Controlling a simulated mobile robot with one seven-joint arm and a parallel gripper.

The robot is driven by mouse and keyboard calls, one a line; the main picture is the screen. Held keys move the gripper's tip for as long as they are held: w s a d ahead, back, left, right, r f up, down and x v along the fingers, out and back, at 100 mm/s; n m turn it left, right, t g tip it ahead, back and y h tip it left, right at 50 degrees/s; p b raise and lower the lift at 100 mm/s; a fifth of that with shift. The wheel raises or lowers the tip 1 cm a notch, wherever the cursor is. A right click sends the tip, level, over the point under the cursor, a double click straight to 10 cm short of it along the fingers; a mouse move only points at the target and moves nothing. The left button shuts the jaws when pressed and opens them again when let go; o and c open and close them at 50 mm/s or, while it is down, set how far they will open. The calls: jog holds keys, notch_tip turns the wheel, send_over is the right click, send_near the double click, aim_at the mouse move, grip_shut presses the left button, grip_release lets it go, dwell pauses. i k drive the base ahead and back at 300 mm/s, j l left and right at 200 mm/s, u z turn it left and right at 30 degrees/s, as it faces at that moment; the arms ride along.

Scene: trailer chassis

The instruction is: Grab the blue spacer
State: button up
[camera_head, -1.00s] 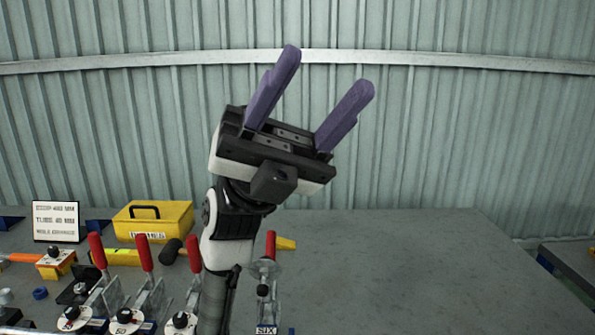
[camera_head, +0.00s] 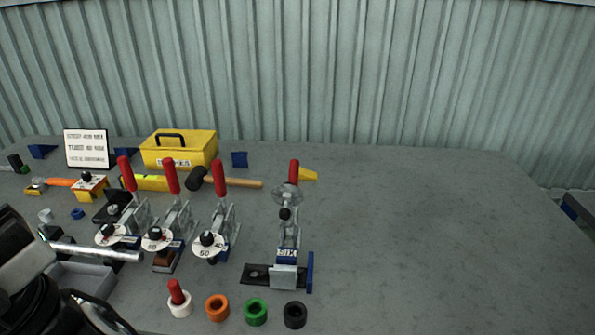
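A small blue ring-like piece (camera_head: 78,213) lies on the grey table at the left, near a small grey-white piece. It is the only blue thing that looks like a spacer, but it is too small to be sure. Several larger ring-shaped pieces stand in a row at the front: one white with a red pin (camera_head: 179,303), one orange (camera_head: 217,307), one green (camera_head: 256,311) and one black (camera_head: 295,315). Part of my arm shows at the lower left edge. My gripper's fingers are out of view.
Several toggle clamps with red handles (camera_head: 219,178) stand right of the blue piece. A metal rod (camera_head: 100,251) and grey tray (camera_head: 95,283) lie in front of it. A yellow toolbox (camera_head: 180,149) and sign (camera_head: 87,148) stand behind. The table's right side is clear.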

aim_at(78, 214)
jog(key=u, duration=1.4)
jog(key=i+j, duration=0.15)
jog(key=i, duration=0.3)
jog(key=i+j+z, duration=0.15)
jog(key=i, duration=0.3)
jog(key=i+j, duration=0.15)
jog(key=i, duration=0.3)
